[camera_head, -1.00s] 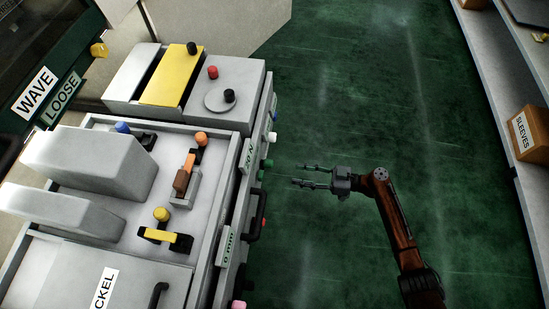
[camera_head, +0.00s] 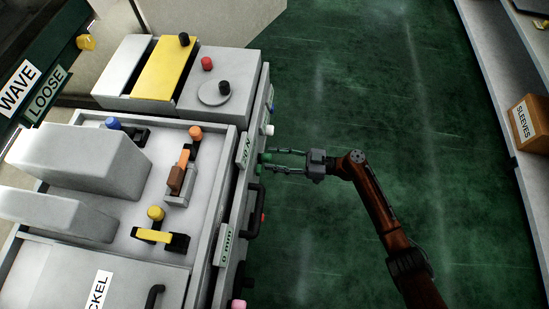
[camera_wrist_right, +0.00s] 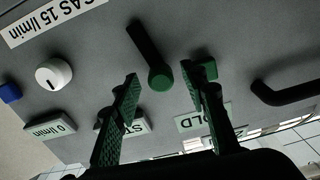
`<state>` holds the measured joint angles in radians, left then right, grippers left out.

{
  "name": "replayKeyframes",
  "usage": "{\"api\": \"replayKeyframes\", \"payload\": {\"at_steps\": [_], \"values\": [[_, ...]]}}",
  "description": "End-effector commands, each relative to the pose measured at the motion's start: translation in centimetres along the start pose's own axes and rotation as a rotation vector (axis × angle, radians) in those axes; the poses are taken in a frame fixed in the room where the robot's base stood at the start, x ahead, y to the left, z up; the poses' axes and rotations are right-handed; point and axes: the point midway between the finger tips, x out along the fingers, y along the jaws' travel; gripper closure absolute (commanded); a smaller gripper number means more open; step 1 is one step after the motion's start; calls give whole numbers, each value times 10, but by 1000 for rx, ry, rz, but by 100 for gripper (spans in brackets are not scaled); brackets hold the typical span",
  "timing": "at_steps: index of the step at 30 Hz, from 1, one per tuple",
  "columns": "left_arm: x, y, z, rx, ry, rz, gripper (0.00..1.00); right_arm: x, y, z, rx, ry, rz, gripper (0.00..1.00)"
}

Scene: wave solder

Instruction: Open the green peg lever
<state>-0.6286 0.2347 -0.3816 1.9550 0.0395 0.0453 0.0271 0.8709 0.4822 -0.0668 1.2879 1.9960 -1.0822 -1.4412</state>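The green peg lever, a black bar with a round green knob (camera_wrist_right: 160,79), is on the machine's grey side panel in the right wrist view. A green knob (camera_head: 264,157) shows at the panel's edge in the head view. My right gripper (camera_head: 273,162) is open, with its two fingers pointing at the panel by the green knob. In the right wrist view my right gripper (camera_wrist_right: 158,95) has one finger to each side of the lever's knob. I cannot tell whether either finger touches it. My left gripper is in neither view.
A second green knob (camera_wrist_right: 209,70) sits close behind the right finger. A black handle (camera_wrist_right: 285,94) is to its right and a white knob (camera_wrist_right: 54,73) to the left. The machine top (camera_head: 218,190) carries coloured levers. The green floor (camera_head: 350,70) is clear.

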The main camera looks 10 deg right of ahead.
Motion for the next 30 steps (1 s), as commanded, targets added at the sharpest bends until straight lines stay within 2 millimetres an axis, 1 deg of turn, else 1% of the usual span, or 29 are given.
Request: {"api": "replayKeyframes", "payload": {"at_steps": [3,4,21,30], "values": [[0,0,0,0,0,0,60,0,0,0,0,0,0,60],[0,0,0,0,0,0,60,0,0,0,0,0,0,62],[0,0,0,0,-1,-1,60,0,0,0,0,-1,0,100],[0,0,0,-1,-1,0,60,-1,0,0,0,-1,1,100]]}}
